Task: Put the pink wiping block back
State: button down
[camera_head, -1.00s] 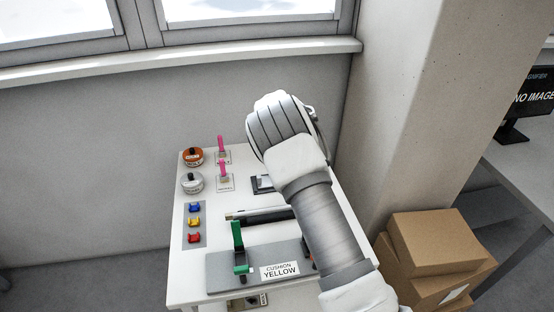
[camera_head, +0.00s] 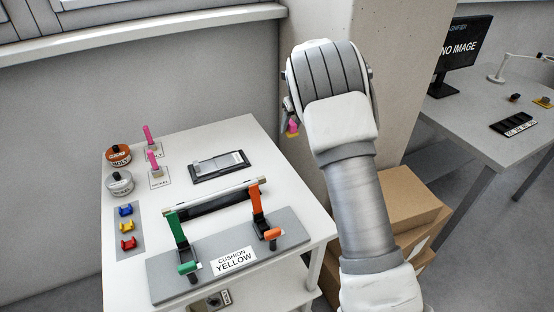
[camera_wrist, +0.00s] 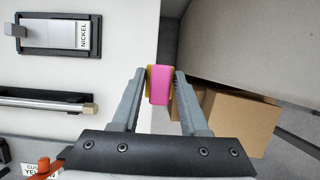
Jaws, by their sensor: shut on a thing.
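The pink wiping block (camera_wrist: 160,85) is between the fingertips of my gripper (camera_wrist: 160,78) in the wrist view, with a yellow layer at its edge. In the head view the block (camera_head: 293,127) shows as a small pink and yellow piece below my gripper (camera_head: 290,112), which is largely hidden by my wrist. My gripper is shut on it and holds it up near the white table's right edge, apart from the table things. A black tray with a grey plate (camera_head: 220,165) lies on the table to its left; its label reads NICKEL in the wrist view (camera_wrist: 83,38).
Cardboard boxes (camera_head: 405,205) stand right of the table, below a concrete pillar (camera_head: 315,25).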

jog(key=shift+d+f, duration=0.15)
jog(key=shift+d, duration=0.35)
send_over(260, 151)
jog(key=s, duration=0.1)
jog(key=f, duration=0.6)
jog(key=shift+s+d+f, duration=0.1)
jog(key=shift+d+f, duration=0.2)
jog(key=shift+d, duration=0.05)
jog(key=shift+f, duration=2)
jog(key=shift+f, duration=0.1)
jog(key=shift+f, duration=0.15)
jog(key=shift+c, duration=2.1)
grip_release()
